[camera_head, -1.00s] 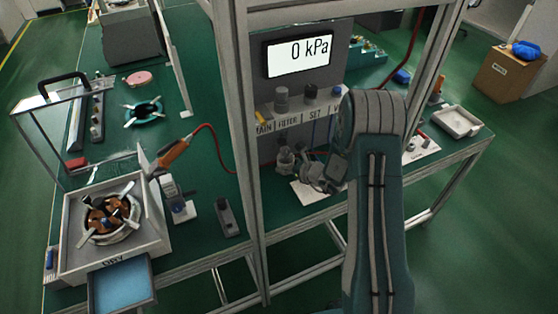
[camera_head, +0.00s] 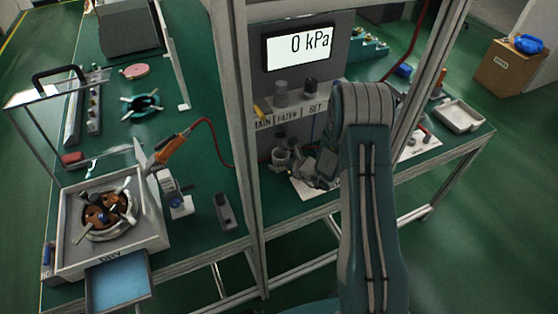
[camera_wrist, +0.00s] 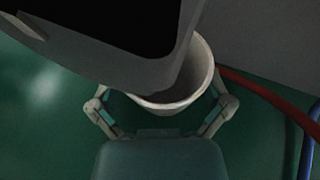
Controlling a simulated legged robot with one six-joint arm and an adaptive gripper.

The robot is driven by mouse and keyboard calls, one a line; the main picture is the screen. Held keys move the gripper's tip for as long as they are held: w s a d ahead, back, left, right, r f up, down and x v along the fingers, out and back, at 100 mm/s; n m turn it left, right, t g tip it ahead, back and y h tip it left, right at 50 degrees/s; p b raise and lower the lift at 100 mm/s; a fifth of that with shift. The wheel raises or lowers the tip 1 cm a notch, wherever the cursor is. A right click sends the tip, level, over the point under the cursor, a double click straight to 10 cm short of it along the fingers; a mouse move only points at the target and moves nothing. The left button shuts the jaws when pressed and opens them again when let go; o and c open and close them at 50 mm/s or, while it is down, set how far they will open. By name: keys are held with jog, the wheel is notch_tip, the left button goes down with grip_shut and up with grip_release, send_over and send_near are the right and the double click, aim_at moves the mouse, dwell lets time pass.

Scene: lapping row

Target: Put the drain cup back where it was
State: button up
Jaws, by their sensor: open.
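The drain cup (camera_wrist: 203,75), a pale open-topped cup, stands between the two spread fingers of my gripper (camera_wrist: 162,106) in the wrist view. A dark block overhangs it and hides part of its mouth. The fingers are open, one on either side of the cup; I cannot tell whether they touch it. In the head view the cup (camera_head: 279,157) is small, below the panel's FILTER and SET labels, with my gripper (camera_head: 293,163) just to its right. My arm hides part of that area.
The panel (camera_head: 290,130) with its 0 kPa display (camera_head: 299,48) stands right behind the cup. A frame post (camera_head: 243,150) rises to the left. A red hose (camera_wrist: 265,92) passes right of the cup. A white card (camera_head: 302,189) lies below my gripper.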

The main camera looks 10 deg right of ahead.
jog(key=shift+d+r, duration=0.1)
jog(key=shift+d, duration=0.4)
jog(key=v, duration=1.1)
jog(key=shift+s+d+r, duration=0.1)
jog(key=shift+s+r, duration=0.1)
jog(key=shift+s, duration=0.15)
jog(key=s+a+r+n+g+y, duration=0.1)
jog(key=s+a+r+n+g, duration=0.4)
jog(key=r+n, duration=0.3)
jog(key=s+a+r+n+g+y, duration=0.1)
jog(key=s+a+r+n+g, duration=0.1)
jog(key=s+a+r+n, duration=0.55)
jog(key=s+d+r+n+h, duration=0.3)
jog(key=s+r+n+h, duration=0.1)
jog(key=s+r+n, duration=0.1)
jog(key=s+d+r+n+t+h, duration=0.1)
jog(key=s+d+r+n+h, duration=0.2)
jog(key=s+r+n+h, duration=0.2)
jog(key=s+r+n, duration=0.1)
jog(key=s+n, duration=0.2)
jog(key=shift+s+r+n, duration=0.2)
jog(key=shift+r+n, duration=0.1)
jog(key=shift+n, duration=0.05)
